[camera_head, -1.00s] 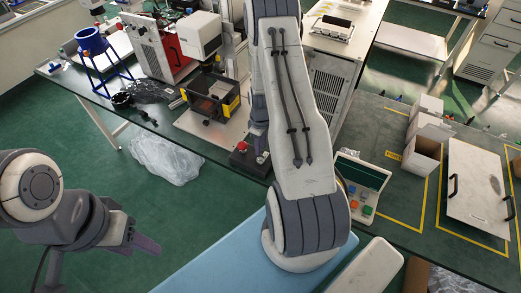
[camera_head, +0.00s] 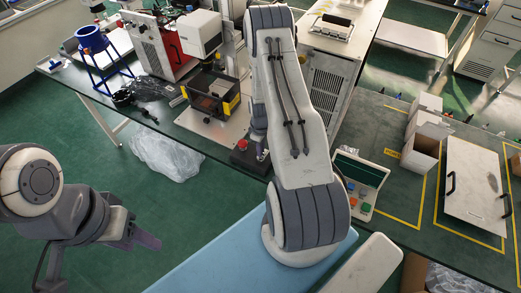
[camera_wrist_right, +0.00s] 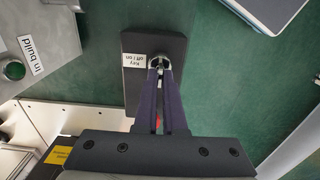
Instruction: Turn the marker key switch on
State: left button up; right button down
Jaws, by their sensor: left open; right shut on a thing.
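The key switch is a round silver lock on a dark grey box (camera_wrist_right: 133,85) in the right wrist view, beside a white label (camera_wrist_right: 134,60) reading "Key off / on". My right gripper (camera_wrist_right: 160,68) is shut on the marker key (camera_wrist_right: 158,62) at the lock. The fingers hide most of the key, so its angle cannot be told. In the head view the dark box with a red button (camera_head: 242,145) stands at the table's front edge, partly behind my right arm, which hides the right gripper there. My left gripper (camera_head: 150,240) is open and empty, over the floor at lower left.
A machine with a dark, yellow-edged bin (camera_head: 210,92) stands just behind the box. A green-and-white button panel (camera_head: 360,180) is to the right of my right arm. A light blue surface (camera_head: 215,265) lies in front.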

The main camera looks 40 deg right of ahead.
jog(key=shift+f+m+b, duration=0.1)
jog(key=shift+m+b, duration=0.55)
jog(key=shift+m, duration=0.15)
jog(key=m+b, duration=0.2)
jog(key=m, duration=0.1)
jog(key=m+b, duration=0.1)
jog(key=m, duration=0.3)
jog(key=shift+m+b, duration=0.75)
jog(key=shift+m, duration=0.85)
jog(key=c, duration=1)
grip_release()
